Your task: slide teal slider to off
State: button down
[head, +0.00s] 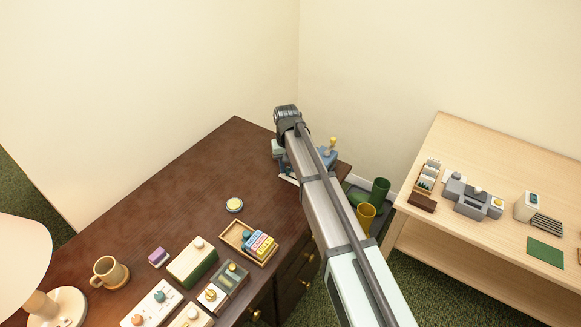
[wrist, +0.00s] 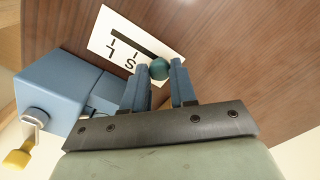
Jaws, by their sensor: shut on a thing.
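The teal slider's round knob (wrist: 160,69) stands at the lower right end of a dark slot in a white plate (wrist: 106,28) in the wrist view. Black letters are printed beside the slot, too partly seen to read surely. My gripper (wrist: 161,75) has its two blue fingers on either side of the knob, shut on it. In the head view my arm hides the knob and the fingertips; only a pale edge of the plate (head: 288,179) shows beside the arm.
A blue box (wrist: 62,88) with a crank and yellow handle (wrist: 17,160) stands close left of my gripper in the wrist view. In the head view, a wooden tray (head: 232,229), a mug (head: 110,272) and control boxes occupy the brown desk (head: 175,195). Its back left is clear.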

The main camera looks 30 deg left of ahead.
aim_at(286, 169)
jog(key=c, duration=0.9)
grip_release()
jog(key=shift+a, duration=0.25)
jog(key=shift+r, duration=0.15)
notch_tip(286, 169, up, 14)
jog(key=shift+f, duration=0.2)
